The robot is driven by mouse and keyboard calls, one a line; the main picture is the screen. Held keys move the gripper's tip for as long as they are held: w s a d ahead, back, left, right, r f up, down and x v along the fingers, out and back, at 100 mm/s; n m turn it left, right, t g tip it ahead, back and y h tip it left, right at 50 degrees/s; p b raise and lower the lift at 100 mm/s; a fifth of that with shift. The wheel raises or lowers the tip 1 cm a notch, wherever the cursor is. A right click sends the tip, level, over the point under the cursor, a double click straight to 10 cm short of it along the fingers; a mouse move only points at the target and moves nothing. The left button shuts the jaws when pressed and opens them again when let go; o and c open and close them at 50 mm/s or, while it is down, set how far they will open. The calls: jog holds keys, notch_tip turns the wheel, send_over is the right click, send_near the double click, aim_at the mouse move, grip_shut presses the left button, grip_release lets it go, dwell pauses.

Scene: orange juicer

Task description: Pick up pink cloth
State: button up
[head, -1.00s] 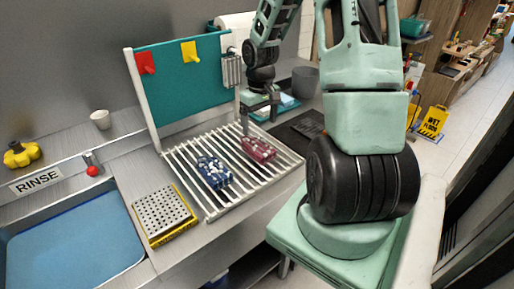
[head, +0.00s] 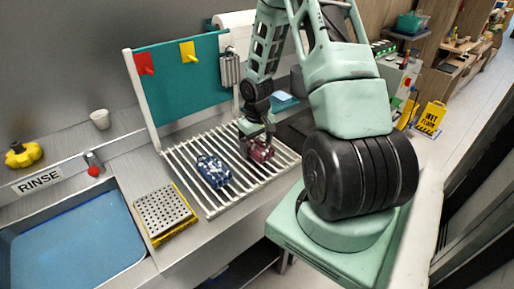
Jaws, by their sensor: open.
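The pink cloth (head: 262,152), a dark pink patterned bundle, lies on the white slatted rack (head: 207,205) toward its right side. My gripper (head: 257,150) is down at the cloth, pointing downward, with its fingers at the cloth's near-left and upper parts. The jaws are open. The gripper covers part of the cloth, and I cannot tell whether the fingers touch it. A blue and white patterned cloth (head: 213,171) lies on the same rack, to the left of the pink one.
A teal board (head: 180,85) with red and yellow hooks stands behind the rack. A perforated metal block (head: 163,212) on a yellow base sits left of the rack. A blue-bottomed sink (head: 75,240) is at the far left. A white cup (head: 100,119) stands on the back ledge.

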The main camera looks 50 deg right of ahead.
aim_at(258, 145)
jog(key=c, duration=1.1)
jog(key=shift+o, duration=0.2)
jog(key=shift+r, duration=0.1)
notch_tip(258, 145, up, 10)
jog(key=b, duration=0.1)
jog(key=shift+o, duration=1.2)
jog(key=shift+c, duration=0.8)
jog(key=shift+s, duration=0.15)
